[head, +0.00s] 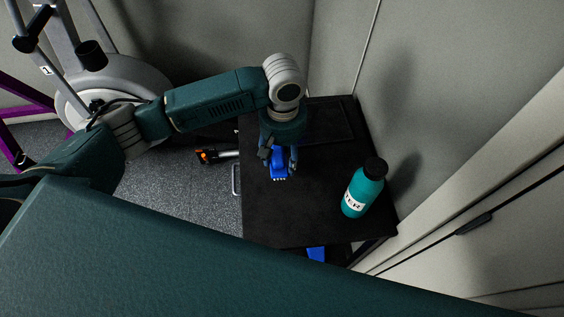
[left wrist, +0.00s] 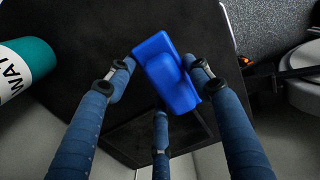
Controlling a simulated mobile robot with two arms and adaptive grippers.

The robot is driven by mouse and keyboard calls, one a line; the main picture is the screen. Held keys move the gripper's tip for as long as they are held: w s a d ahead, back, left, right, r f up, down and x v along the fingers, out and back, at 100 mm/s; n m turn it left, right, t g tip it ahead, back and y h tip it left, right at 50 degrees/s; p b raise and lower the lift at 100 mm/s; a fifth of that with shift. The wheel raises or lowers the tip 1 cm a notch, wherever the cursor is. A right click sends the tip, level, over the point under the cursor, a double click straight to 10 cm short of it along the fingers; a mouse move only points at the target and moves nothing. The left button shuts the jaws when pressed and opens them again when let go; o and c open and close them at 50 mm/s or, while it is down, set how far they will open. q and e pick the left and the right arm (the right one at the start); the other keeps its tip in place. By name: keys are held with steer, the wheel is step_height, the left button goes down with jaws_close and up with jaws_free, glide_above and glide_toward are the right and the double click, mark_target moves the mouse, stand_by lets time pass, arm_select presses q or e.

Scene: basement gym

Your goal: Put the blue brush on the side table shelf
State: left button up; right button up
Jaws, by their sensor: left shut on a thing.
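The blue brush (head: 280,168) is at the left gripper, over the black top of the side table (head: 285,220). My left gripper (head: 278,155) points down and is shut on the brush. In the left wrist view the brush (left wrist: 165,70) sits between the blue fingers (left wrist: 160,78). Its bristles show white at its near end in the head view. I cannot tell whether it touches the tabletop. A lower level of the side table shows only as a sliver below the near edge, with a blue thing (head: 316,254) there. My right gripper is not in view.
A teal water bottle (head: 363,188) with a black lid stands on the right of the tabletop; it also shows in the left wrist view (left wrist: 22,62). Walls close in behind and right. An exercise machine (head: 110,85) stands left. An orange-and-black thing (head: 207,156) is beside the table.

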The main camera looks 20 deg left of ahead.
arm_select(q)
steer(key=shift+f, duration=1.9)
steer(key=o, duration=1)
steer(key=shift+f, duration=0.1)
steer(key=shift+o, duration=0.2)
